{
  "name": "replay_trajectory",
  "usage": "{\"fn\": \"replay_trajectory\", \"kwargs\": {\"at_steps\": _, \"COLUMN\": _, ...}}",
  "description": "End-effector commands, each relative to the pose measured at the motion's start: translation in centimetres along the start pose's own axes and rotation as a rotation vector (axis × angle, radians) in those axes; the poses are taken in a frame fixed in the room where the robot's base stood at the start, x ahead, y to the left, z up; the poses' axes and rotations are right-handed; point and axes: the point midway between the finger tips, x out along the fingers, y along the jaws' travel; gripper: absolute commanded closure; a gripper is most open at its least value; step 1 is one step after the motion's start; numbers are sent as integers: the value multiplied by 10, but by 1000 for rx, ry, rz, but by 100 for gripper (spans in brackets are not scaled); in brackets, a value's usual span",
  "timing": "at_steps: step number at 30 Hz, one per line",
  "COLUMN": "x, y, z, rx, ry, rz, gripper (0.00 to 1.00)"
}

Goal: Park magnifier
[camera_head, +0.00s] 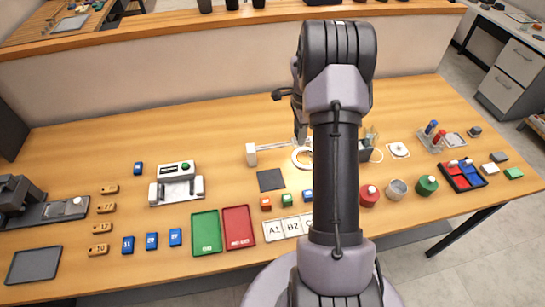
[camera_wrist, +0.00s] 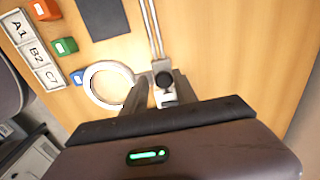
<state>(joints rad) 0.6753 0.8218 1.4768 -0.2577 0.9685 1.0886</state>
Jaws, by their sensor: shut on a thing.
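The magnifier has a white ring with a clear lens, and its ring (camera_wrist: 87,86) is left of my fingers in the wrist view. Its pale jointed arm (camera_wrist: 151,28) runs up from a grey joint with a black knob. My gripper (camera_wrist: 160,88) is shut on the magnifier at this joint, with one finger on each side. In the head view the magnifier ring (camera_head: 296,158) lies just left of my arm, and its arm reaches left to a white base block.
A dark square pad (camera_head: 271,180) lies in front of the magnifier arm. Orange, green and blue blocks stand behind the A1, B2, C7 label cards (camera_head: 274,231). Red and green trays (camera_head: 206,233) lie left. Round containers (camera_head: 397,189) stand right. The table behind the magnifier is clear.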

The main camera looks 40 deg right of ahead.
Motion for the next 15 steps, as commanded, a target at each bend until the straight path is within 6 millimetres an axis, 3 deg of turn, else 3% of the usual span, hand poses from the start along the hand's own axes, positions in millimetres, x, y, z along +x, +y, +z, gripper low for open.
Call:
{"fn": "replay_trajectory", "kwargs": {"at_steps": 1, "x": 14, "y": 6, "z": 2, "rx": -4, "ry": -4, "rz": 19, "gripper": 60}}
{"fn": "replay_trajectory", "kwargs": {"at_steps": 3, "x": 14, "y": 6, "z": 2, "rx": -4, "ry": -4, "rz": 20, "gripper": 53}}
{"fn": "replay_trajectory", "kwargs": {"at_steps": 15, "x": 14, "y": 7, "z": 2, "rx": -2, "ry": -5, "rz": 22, "gripper": 53}}
